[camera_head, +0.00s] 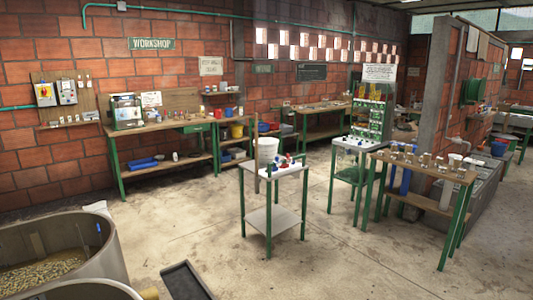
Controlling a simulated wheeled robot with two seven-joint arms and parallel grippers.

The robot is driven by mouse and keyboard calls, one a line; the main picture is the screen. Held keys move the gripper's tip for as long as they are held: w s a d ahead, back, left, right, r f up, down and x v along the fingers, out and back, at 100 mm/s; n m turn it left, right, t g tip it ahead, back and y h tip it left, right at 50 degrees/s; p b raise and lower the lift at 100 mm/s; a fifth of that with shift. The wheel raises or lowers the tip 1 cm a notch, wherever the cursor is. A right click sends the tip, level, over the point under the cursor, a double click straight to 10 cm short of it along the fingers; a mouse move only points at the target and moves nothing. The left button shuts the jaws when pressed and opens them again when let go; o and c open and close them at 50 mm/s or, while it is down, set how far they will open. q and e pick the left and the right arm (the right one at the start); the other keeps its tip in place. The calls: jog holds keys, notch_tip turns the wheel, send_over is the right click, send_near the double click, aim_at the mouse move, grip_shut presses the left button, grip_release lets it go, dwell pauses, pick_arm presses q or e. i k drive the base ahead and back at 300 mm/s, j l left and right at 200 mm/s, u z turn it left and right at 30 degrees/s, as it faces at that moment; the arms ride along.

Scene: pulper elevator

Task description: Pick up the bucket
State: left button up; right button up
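A white bucket (267,150) appears to stand upright on the back left part of a small table (291,172) with green legs, near the middle of the view. Small red, blue and white items (284,161) sit beside it on the tabletop. A thin wooden post (256,173) rises at the table's left side. A smaller yellow bucket (237,131) is farther back on the shelving by the brick wall. Neither of my grippers is in view.
A large round vat (112,248) with grain-like contents fills the lower left. A dark tray-like object (186,282) lies at the bottom. A cup-covered table (422,169) stands right. A long workbench (160,128) lines the wall. Concrete floor (180,215) is open left of the small table.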

aim_at(268, 147)
jog(key=i+l+z, duration=0.2)
jog(key=l, duration=0.2)
jog(key=i+l+z, duration=0.25)
jog(key=l, duration=0.15)
jog(key=i+l+z, duration=0.2)
jog(key=l, duration=0.15)
jog(key=i+l+z, duration=0.2)
jog(key=i+l, duration=0.15)
jog(key=i, duration=0.15)
jog(key=i+l+z, duration=0.2)
jog(key=i, duration=0.3)
jog(key=i+l+z, duration=0.2)
jog(key=i+l, duration=0.15)
jog(key=i, duration=0.15)
jog(key=i+j+u, duration=0.2)
jog(key=i+u, duration=0.95)
jog(key=i+l+u, duration=0.15)
jog(key=i+u, duration=0.25)
jog(key=i+j+z, duration=0.1)
jog(key=i, duration=1.6)
